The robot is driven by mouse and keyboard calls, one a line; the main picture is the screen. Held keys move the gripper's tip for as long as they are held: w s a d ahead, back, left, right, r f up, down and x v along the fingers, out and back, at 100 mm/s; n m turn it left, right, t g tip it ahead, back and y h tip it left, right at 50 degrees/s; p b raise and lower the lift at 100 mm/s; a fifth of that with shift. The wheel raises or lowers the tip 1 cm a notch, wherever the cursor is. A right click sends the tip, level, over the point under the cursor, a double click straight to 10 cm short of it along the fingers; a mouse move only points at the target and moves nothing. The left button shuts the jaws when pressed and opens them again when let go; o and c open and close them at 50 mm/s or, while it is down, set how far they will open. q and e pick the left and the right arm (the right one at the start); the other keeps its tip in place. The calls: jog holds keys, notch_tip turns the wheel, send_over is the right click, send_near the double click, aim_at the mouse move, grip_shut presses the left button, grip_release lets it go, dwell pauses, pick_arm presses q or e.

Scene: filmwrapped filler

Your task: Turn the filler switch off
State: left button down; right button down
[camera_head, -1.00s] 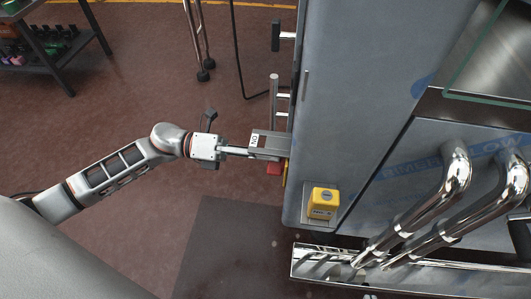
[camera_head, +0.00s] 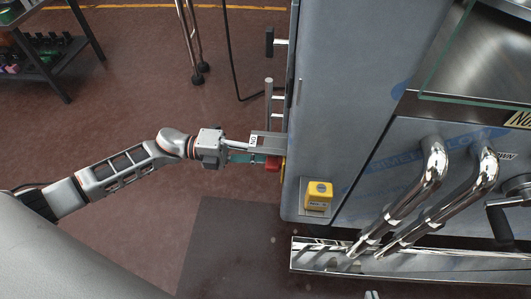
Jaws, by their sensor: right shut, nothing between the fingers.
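The filler is a tall grey metal machine (camera_head: 345,90). A red switch (camera_head: 272,164) with a yellow edge behind it sticks out of its left side. A yellow box with a button (camera_head: 318,193) sits on its lower front. My left arm reaches in from the left, and its gripper (camera_head: 243,152) is beside the red switch, under a grey bracket with a small label (camera_head: 262,142). I cannot tell whether it touches the switch or how its fingers stand. Only the tips of my right gripper (camera_head: 372,295) show at the bottom edge; they are shut and empty.
Polished bent pipes (camera_head: 432,175) and a metal rail (camera_head: 400,263) stand at the right front. A crank (camera_head: 505,205) is at the right edge. A shelf with small items (camera_head: 70,30) is at the upper left. The reddish floor left of the machine is mostly clear.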

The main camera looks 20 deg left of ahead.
jog(key=shift+a, duration=0.1)
pick_arm(q)
jog(key=c, duration=1.9)
grip_release()
pick_arm(e)
jog(key=shift+w+r, duration=0.15)
jog(key=shift+w, duration=0.1)
jog(key=shift+a, duration=0.1)
pick_arm(q)
jog(key=v, duration=1.2)
pick_arm(e)
jog(key=shift+s, duration=0.1)
pick_arm(q)
jog(key=shift+r, duration=0.1)
